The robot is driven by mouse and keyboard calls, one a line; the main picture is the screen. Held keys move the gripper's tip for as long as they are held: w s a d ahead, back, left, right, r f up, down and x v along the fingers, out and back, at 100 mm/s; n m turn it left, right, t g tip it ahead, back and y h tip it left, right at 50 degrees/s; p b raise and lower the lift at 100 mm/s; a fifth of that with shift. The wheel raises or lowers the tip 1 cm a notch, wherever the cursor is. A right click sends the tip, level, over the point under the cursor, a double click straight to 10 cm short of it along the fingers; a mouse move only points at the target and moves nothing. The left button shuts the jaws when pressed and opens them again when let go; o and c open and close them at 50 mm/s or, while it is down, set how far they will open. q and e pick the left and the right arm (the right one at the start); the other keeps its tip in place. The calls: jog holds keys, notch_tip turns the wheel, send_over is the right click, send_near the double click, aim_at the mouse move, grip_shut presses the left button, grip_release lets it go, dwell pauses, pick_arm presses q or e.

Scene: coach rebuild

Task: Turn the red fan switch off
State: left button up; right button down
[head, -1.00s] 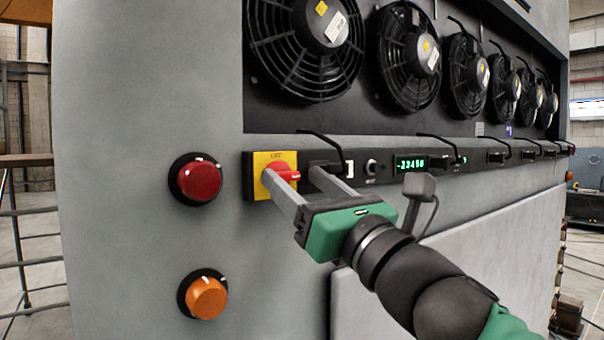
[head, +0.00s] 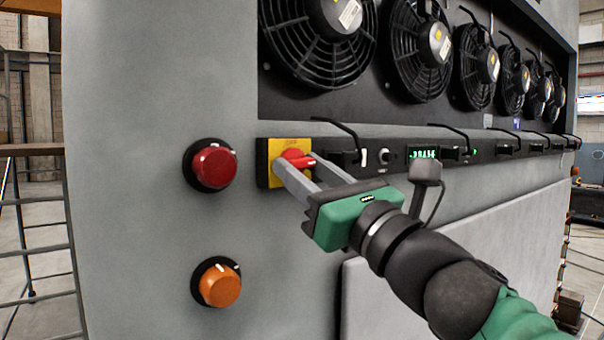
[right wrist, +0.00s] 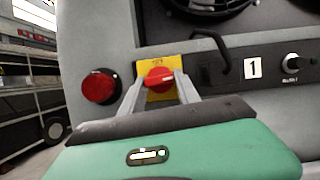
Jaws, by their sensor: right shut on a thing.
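The red fan switch (head: 299,158) is a red rotary handle on a yellow plate (head: 277,181), set in the dark strip below the fans. It also shows in the right wrist view (right wrist: 159,78). My right gripper (head: 299,162) reaches in from the lower right with its two grey fingers at the switch, one on either side. It is shut on the red handle. The handle lies nearly level in the right wrist view, tilted slightly. My left gripper is not in view.
A red knob (head: 214,167) and an orange knob (head: 220,286) sit on the grey panel to the left. Several black fans (head: 318,38) line the recess above. A green display (head: 423,153) and black handles run along the strip to the right.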

jog(key=n+g+y, duration=0.1)
jog(key=n, duration=0.2)
jog(key=n+g+y+b, duration=0.1)
jog(key=n, duration=0.1)
jog(key=shift+w+d+f+n, duration=0.1)
jog(key=shift+d+n, duration=0.05)
jog(key=shift+n, duration=0.25)
jog(key=n+g, duration=0.1)
jog(key=n, duration=0.1)
jog(key=n+g+y, duration=0.1)
jog(key=n, duration=0.2)
jog(key=shift+w+g, duration=0.1)
jog(key=shift+g, duration=0.2)
jog(key=n, duration=0.1)
jog(key=n+g, duration=0.1)
jog(key=n, duration=0.1)
jog(key=n+g+p, duration=0.1)
jog(key=n, duration=0.1)
jog(key=shift+d+r, duration=0.15)
jog(key=shift+r, duration=0.15)
jog(key=n+p, duration=0.1)
jog(key=n, duration=0.1)
jog(key=n+g+h+p, duration=0.1)
jog(key=n, duration=0.1)
jog(key=shift+g, duration=0.3)
jog(key=shift+n+p, duration=0.3)
jog(key=shift+n, duration=0.3)
jog(key=shift+f+h, duration=0.15)
jog(key=shift+h, duration=0.15)
